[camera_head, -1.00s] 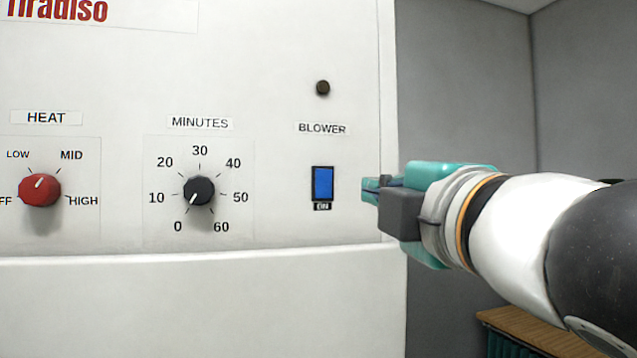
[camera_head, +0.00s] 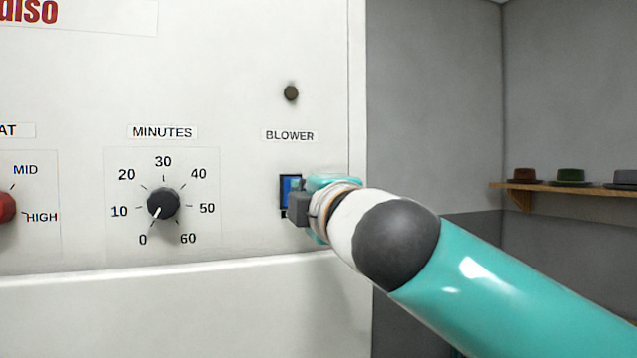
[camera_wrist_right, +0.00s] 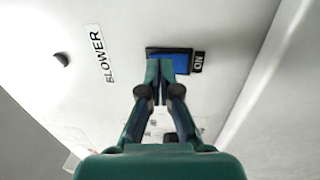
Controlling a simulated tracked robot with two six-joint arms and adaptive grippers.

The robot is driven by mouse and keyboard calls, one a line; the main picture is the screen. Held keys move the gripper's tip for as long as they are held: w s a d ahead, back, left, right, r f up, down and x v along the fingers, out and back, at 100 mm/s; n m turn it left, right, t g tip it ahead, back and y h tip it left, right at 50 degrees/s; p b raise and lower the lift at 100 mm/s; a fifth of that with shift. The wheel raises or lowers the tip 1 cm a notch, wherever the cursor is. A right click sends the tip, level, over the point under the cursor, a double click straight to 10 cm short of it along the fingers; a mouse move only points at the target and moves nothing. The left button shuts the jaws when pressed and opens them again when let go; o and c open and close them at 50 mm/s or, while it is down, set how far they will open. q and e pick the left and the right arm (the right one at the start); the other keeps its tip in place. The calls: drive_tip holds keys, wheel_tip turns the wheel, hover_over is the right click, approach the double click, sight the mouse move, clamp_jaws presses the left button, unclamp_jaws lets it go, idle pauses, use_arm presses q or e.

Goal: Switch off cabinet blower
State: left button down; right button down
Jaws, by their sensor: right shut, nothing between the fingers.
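The blower switch (camera_head: 288,190) is a blue rocker in a dark frame on the white cabinet front, under the label BLOWER (camera_head: 289,135). In the right wrist view the blue rocker (camera_wrist_right: 182,62) shows beside an ON label (camera_wrist_right: 198,62). My right gripper (camera_head: 296,205) is shut and empty, right in front of the switch, and covers its lower right part in the head view. In the wrist view its fingertips (camera_wrist_right: 159,64) overlap the switch's edge; I cannot tell if they touch it. My left gripper is not in view.
A black MINUTES dial (camera_head: 163,203) sits left of the switch, pointing near 0. A red heat knob (camera_head: 5,208) is cut off at the left edge. A dark round button (camera_head: 291,93) sits above the label. A wooden shelf (camera_head: 575,188) with hats hangs at right.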

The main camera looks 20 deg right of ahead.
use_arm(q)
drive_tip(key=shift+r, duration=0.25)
use_arm(e)
drive_tip(key=shift+w, duration=0.5)
drive_tip(key=shift+r, duration=0.1)
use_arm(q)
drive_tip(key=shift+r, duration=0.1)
use_arm(e)
drive_tip(key=shift+w+r, duration=0.1)
drive_tip(key=shift+w, duration=0.05)
